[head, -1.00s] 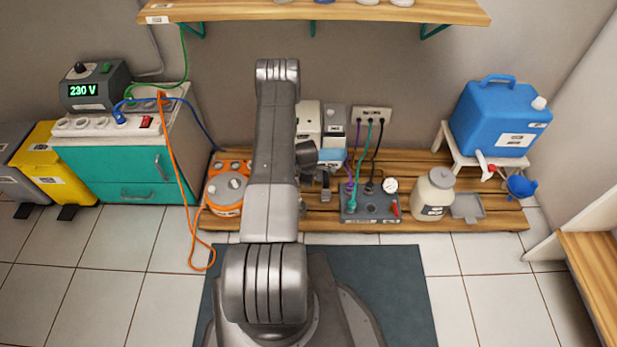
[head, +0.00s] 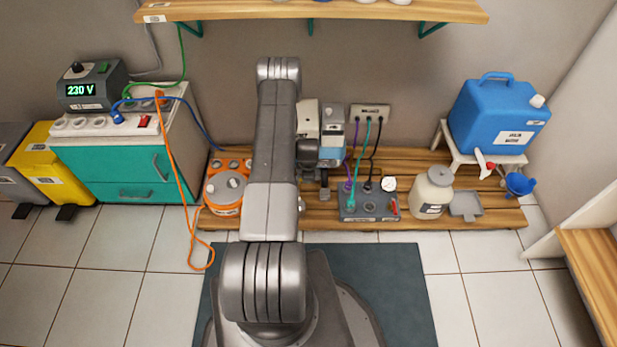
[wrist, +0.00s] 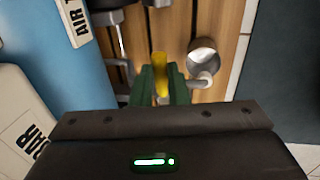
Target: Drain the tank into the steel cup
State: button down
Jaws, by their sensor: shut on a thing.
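In the wrist view, my gripper (wrist: 161,84) has its green fingers shut on a yellow lever (wrist: 159,62). The light blue air tank (wrist: 68,50), with a cut-off "AIR T" label, lies to the left. The round steel cup (wrist: 203,54) is on the wooden slats just right of the fingers, its handle side near the right finger. I cannot tell whether there is liquid in it. In the head view, part of the blue tank (head: 332,154) shows right of my arm, which hides much of that area; the fingers and lever are not clear there.
A grey socketed box (head: 368,205) with cables, a cream jar (head: 433,192) and a blue jug (head: 497,118) on a stand are to the right on the wooden platform (head: 400,165). An orange unit (head: 227,193) is to the left. A shelf (head: 320,12) hangs above.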

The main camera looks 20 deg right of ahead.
jog(key=shift+w, duration=0.1)
jog(key=c, duration=1.4)
grip_release()
notch_tip(320, 180, up, 14)
jog(key=s+p, duration=0.2)
jog(key=shift+s+a+f, duration=0.2)
jog(key=shift+s+a, duration=0.15)
jog(key=shift+a, duration=0.05)
jog(key=w+f, duration=0.1)
jog(key=f, duration=0.3)
jog(key=f+b, duration=0.1)
jog(key=f, duration=0.4)
jog(key=w+f+b, duration=0.1)
jog(key=f, duration=0.3)
jog(key=shift+w+d+f, duration=0.3)
jog(key=shift+d+f, duration=0.1)
jog(key=shift+r, duration=0.1)
jog(key=shift+r, duration=0.1)
